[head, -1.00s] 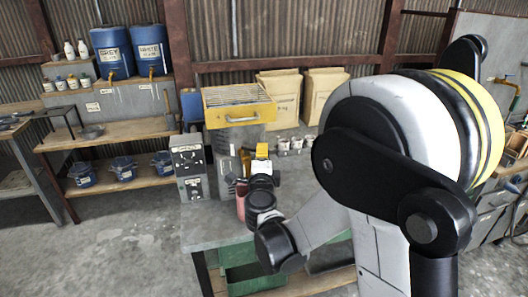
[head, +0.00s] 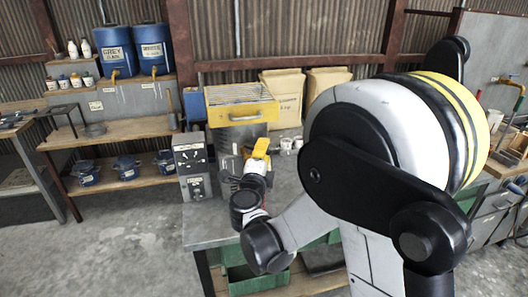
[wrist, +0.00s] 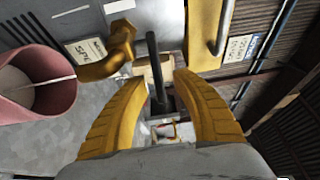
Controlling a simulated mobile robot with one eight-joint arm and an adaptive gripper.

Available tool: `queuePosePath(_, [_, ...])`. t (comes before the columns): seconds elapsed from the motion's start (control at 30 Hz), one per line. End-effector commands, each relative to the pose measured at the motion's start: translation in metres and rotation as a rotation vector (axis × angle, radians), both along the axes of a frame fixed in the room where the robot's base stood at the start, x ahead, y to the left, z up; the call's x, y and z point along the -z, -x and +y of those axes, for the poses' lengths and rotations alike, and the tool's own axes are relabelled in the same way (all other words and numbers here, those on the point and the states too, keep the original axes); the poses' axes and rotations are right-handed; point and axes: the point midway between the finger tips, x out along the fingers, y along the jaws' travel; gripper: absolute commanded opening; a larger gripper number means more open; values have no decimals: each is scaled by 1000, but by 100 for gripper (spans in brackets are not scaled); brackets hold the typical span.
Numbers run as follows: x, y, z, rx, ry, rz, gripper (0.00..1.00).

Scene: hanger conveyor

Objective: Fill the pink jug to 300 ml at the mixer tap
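The pink jug (wrist: 40,85) shows at the left of the wrist view, its open mouth toward the brass tap (wrist: 108,58); I cannot make out liquid in it. In the head view my arm hides it. The tap is on the grey metal mixer body (wrist: 160,22), under a yellow-fronted top (head: 243,113). My gripper (wrist: 160,82) is open, its yellow fingers on either side of a black rod (wrist: 153,62) beside the tap. The fingers look apart from the rod. In the head view my gripper (head: 259,150) is in front of the mixer.
Grey control boxes (head: 190,160) stand left of the mixer on the bench (head: 207,228). Paper sacks (head: 281,98) and small white pots (head: 287,143) are behind and to the right. Blue drums (head: 115,55) stand on the left shelving. The floor at left is clear.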

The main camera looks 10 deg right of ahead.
Motion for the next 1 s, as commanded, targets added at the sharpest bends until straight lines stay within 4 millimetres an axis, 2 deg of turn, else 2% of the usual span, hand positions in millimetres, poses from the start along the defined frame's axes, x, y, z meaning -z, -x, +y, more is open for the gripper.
queuePosePath(0.2, [0,1,0,0,0,0,32])
queuePosePath(0.33, [0,11,6,-2,0,0,32])
queuePosePath(0.7, [0,83,37,-4,0,0,32])
queuePosePath(0.9, [0,106,46,-1,0,0,32])
queuePosePath(1.0, [0,110,48,-1,0,0,32])
